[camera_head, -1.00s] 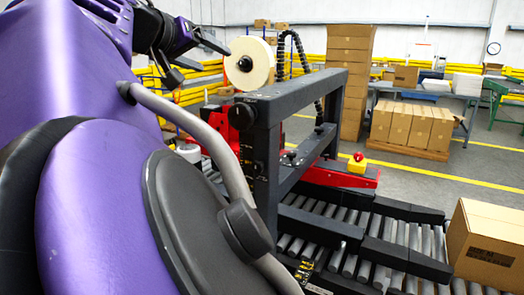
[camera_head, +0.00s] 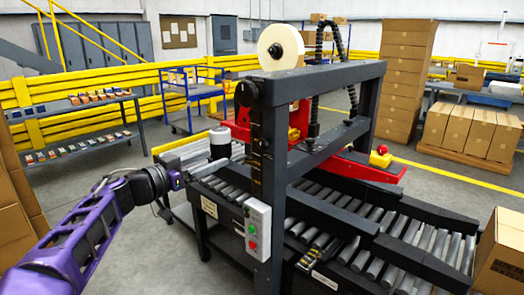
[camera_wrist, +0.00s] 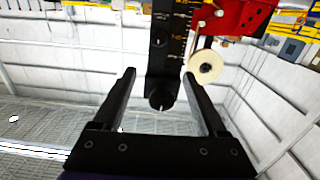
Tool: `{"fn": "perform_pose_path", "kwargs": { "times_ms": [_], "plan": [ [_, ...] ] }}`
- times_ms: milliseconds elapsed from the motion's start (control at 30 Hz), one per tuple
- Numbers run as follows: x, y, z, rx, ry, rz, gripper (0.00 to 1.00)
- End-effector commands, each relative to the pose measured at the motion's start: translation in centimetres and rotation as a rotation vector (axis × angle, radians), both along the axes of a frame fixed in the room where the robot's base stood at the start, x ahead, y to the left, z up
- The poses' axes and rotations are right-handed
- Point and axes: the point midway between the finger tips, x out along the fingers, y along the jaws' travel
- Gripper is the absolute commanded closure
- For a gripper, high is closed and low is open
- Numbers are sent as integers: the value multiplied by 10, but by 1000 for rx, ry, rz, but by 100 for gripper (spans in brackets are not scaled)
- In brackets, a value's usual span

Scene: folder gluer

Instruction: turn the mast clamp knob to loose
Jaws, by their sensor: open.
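The mast clamp knob is probably the round black knob (camera_head: 246,93) near the top of the dark upright mast (camera_head: 268,190). In the wrist view, the black knob (camera_wrist: 160,98) shows at the end of the mast, in line between my fingers. My gripper (camera_head: 222,164) is left of the mast and lower than the knob in the head view, clear of it. In the wrist view, my gripper (camera_wrist: 158,75) is open, with nothing between its fingers. The knob's pointer or markings are too small to read.
A white tape roll (camera_head: 281,46) sits on top of the frame. A control box (camera_head: 257,229) with buttons hangs on the mast's near side. A white cylinder (camera_head: 220,143) stands just behind my gripper. Roller conveyors (camera_head: 400,245) run to the right. Open floor lies at left.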

Motion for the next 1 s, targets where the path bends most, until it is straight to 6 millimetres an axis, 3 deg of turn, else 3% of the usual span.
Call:
{"fn": "perform_pose_path", "kwargs": {
  "times_ms": [100, 367, 1000],
  "plan": [
    [1, -2, -11, 6, -25, -6, 25],
    [19, -17, -13, 9, -32, -11, 25],
    [121, -97, -13, 9, -31, -10, 25]
  ]
}}
